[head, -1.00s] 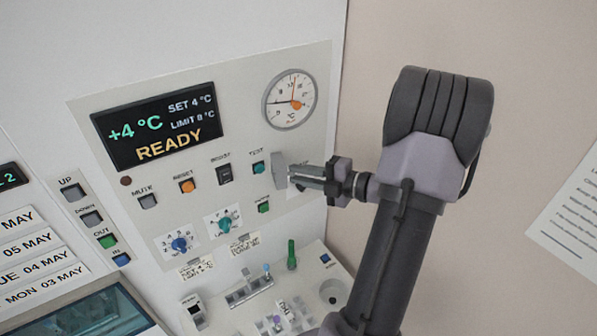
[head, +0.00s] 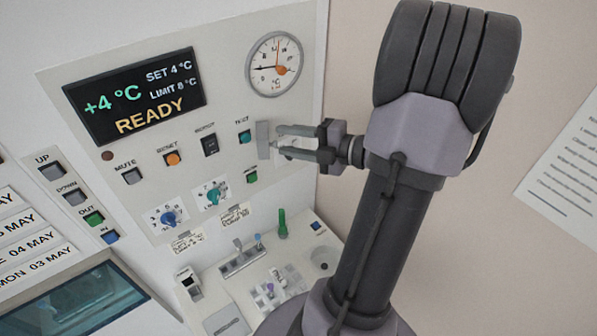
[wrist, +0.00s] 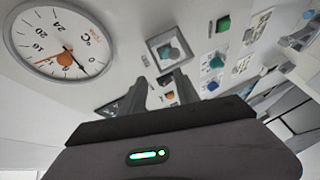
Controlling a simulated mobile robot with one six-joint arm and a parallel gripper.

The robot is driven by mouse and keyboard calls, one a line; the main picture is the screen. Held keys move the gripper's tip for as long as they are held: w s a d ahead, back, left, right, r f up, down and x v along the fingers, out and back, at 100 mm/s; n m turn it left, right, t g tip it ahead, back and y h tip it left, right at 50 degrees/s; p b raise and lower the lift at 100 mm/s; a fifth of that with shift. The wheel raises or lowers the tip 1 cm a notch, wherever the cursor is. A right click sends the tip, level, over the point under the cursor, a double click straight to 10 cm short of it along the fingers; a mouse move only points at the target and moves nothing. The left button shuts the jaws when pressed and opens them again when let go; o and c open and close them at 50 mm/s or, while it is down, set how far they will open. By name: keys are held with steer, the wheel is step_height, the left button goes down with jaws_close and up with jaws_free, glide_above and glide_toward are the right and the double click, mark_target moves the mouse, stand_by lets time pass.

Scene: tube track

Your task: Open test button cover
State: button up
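The teal TEST button (head: 244,137) sits on the upper right of the panel, with its face visible in the head view. A pale grey flap (head: 263,140), seemingly its cover, stands just right of it. My gripper (head: 278,140) is open, its two fingertips apart close to the flap's right side. I cannot tell whether they touch it.
The round dial (head: 275,63) is above the button. The orange RESET button (head: 172,158), dark BOOST switch (head: 210,145) and green button (head: 251,176) are nearby. A lower ledge holds a green upright piece (head: 282,225) and small switches. The wall at right is clear near the gripper.

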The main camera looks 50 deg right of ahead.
steer(key=s+a+r, duration=0.1)
steer(key=s+a, duration=0.7)
steer(key=shift+s, duration=0.35)
steer(key=shift+s, duration=0.15)
